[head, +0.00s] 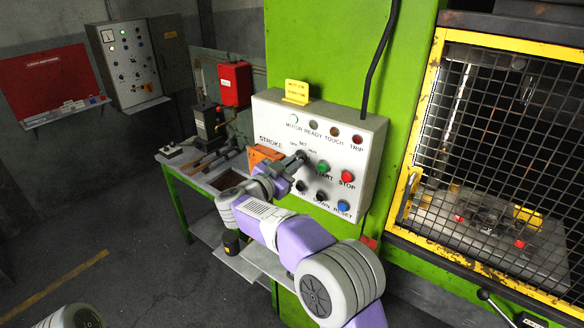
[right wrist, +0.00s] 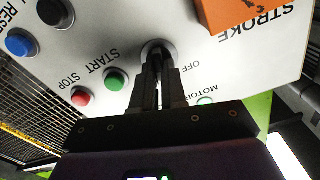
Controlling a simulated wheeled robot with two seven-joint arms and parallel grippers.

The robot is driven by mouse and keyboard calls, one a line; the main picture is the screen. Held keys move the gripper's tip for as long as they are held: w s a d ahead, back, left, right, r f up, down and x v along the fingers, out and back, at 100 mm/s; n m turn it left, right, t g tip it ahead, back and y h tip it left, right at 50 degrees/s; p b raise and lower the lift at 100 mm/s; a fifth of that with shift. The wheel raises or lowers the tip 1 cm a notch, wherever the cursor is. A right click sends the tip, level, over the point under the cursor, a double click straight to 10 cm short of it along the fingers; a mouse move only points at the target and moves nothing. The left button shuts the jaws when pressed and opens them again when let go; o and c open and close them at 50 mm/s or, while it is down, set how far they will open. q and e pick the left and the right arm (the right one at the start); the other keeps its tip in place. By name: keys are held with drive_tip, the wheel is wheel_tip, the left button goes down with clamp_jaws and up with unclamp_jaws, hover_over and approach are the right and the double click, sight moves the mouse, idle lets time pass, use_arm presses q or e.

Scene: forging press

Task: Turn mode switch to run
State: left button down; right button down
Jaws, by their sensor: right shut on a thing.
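The mode switch (right wrist: 157,47) is a dark round knob with a pale ring on the white control panel (head: 265,112). Position labels stand around it; "OFF" reads in the right wrist view and "SET" in the head view. My right gripper (head: 300,158) reaches the panel from the front. In the right wrist view its two dark fingers (right wrist: 159,72) are shut on the switch. The fingers hide most of the knob, so I cannot tell which label it points at. My left gripper is not in view.
Green START (head: 323,167) and red STOP (head: 347,177) buttons sit close right of the switch. A blue RESET button (head: 343,207) is lower. An orange block (head: 262,154) is left of it. A mesh guard (head: 480,110) stands right; a tool bench (head: 205,172) stands left.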

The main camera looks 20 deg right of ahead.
drive_tip(key=shift+f+m+b, duration=0.1)
drive_tip(key=shift+m+b, duration=1.45)
drive_tip(key=shift+m, duration=1.15)
drive_tip(key=c, duration=1.2)
unclamp_jaws()
drive_tip(key=shift+s, duration=0.1)
drive_tip(key=b+v, duration=0.1)
drive_tip(key=v, duration=0.6)
drive_tip(key=shift+s+a, duration=0.15)
drive_tip(key=shift+a, duration=0.05)
